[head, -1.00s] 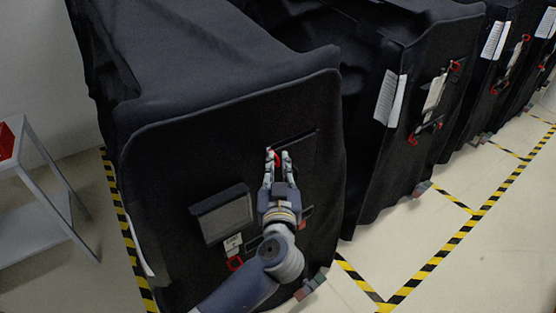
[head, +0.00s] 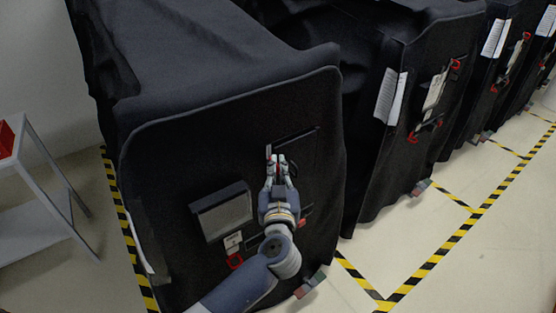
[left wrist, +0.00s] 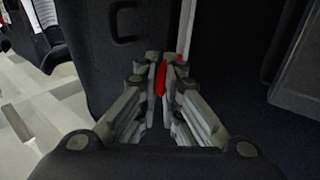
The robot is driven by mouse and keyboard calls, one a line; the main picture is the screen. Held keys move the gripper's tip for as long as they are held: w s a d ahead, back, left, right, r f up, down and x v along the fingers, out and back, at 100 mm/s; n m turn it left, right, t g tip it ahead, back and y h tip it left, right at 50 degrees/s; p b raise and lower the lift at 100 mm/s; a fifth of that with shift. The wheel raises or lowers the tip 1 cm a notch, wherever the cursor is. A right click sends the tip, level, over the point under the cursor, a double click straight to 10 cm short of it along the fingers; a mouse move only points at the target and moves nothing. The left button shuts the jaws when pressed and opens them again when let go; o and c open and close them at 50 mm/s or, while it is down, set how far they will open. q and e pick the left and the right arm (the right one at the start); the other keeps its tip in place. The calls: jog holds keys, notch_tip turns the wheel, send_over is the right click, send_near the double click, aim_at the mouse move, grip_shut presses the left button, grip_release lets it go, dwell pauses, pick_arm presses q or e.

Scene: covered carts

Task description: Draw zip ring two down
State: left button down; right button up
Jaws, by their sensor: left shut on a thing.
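My left gripper (head: 276,159) is at the front panel of the nearest black covered cart (head: 160,170). Its fingers are shut on a red zip ring, mostly hidden by them in the head view. The left wrist view shows the red ring (left wrist: 161,78) between the fingertips of the left gripper (left wrist: 168,66), close to the black cover. A thin pale strip rises just beyond the fingertips there. Another red ring (head: 235,261) hangs lower left on the same panel. I cannot read which ring is number two. My right gripper is not in view.
A dark flap pocket (head: 222,211) sits left of my wrist on the panel. More covered carts (head: 430,80) stand to the right. A grey side table (head: 35,205) with a red bin (head: 6,139) stands left. Yellow-black tape (head: 440,256) marks the clear floor.

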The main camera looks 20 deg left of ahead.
pick_arm(q)
notch_tip(320, 180, down, 11)
jog(key=b, duration=0.1)
jog(key=shift+f+b, duration=0.2)
jog(key=shift+b, duration=0.2)
jog(key=c, duration=2.1)
grip_release()
jog(key=shift+o, duration=0.4)
jog(key=shift+d, duration=0.1)
jog(key=shift+r, duration=0.1)
jog(key=v, duration=1.2)
